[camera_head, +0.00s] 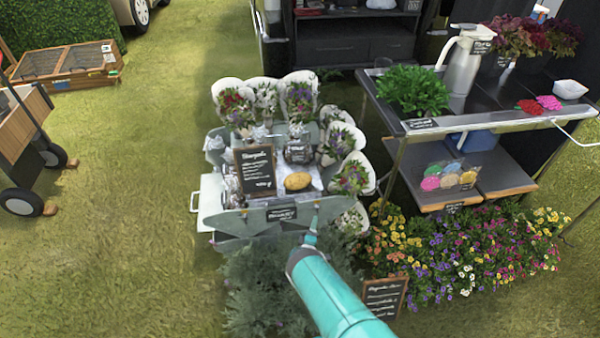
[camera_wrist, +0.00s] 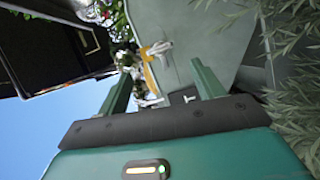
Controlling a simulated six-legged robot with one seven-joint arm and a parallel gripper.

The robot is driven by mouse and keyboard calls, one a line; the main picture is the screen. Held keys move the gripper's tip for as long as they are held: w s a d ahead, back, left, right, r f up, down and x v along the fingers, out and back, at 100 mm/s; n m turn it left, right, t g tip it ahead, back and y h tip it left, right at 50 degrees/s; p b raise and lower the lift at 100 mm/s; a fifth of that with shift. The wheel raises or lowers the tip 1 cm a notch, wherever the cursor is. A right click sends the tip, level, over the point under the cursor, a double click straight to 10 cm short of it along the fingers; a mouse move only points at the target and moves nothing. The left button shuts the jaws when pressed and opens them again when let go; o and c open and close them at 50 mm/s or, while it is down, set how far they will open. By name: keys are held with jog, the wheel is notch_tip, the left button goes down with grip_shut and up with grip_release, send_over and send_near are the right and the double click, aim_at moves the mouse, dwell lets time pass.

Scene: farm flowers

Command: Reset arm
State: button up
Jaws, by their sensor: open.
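My gripper (camera_wrist: 160,70) shows in the wrist view with its two green fingers spread apart and no object held between them. A grey panel with a yellow-orange strip lies beyond the fingers. In the head view my teal arm reaches up from the bottom, and its narrow end (camera_head: 311,232) is in front of the grey-green flower cart (camera_head: 232,222). The jaws are too small to make out there. I cannot tell whether the gripper touches the cart.
The cart holds wrapped bouquets (camera_head: 300,97), a chalkboard sign (camera_head: 255,172) and a yellow-brown oval item (camera_head: 298,181). Grey-green foliage (camera_head: 265,290) lies below. A table with a white jug (camera_head: 464,62) stands right, above colourful flowers (camera_head: 470,255).

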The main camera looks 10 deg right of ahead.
jog(key=w+a+r+m+g+y, duration=0.1)
jog(key=w+r+m, duration=0.1)
jog(key=w+r, duration=0.7)
jog(key=w+a+r+m+g+y, duration=0.15)
jog(key=w+r, duration=0.35)
jog(key=r, duration=0.8)
jog(key=s+r+m+g+y, duration=0.1)
jog(key=s+r+m, duration=0.1)
jog(key=r, duration=1.2)
jog(key=s+r+m+g+y, duration=0.1)
jog(key=s+r+m+y, duration=0.15)
jog(key=r, duration=1.05)
jog(key=s+a+r+m+g+y, duration=0.2)
jog(key=s+r+g, duration=0.1)
jog(key=s+r, duration=1.65)
jog(key=s+m+g, duration=0.1)
jog(key=s, duration=1.4)
jog(key=s+d+f+m+g+h, duration=0.1)
jog(key=s+g, duration=0.1)
jog(key=s, duration=1.3)
jog(key=shift+d+f, duration=0.25)
jog(key=shift+f, duration=0.05)
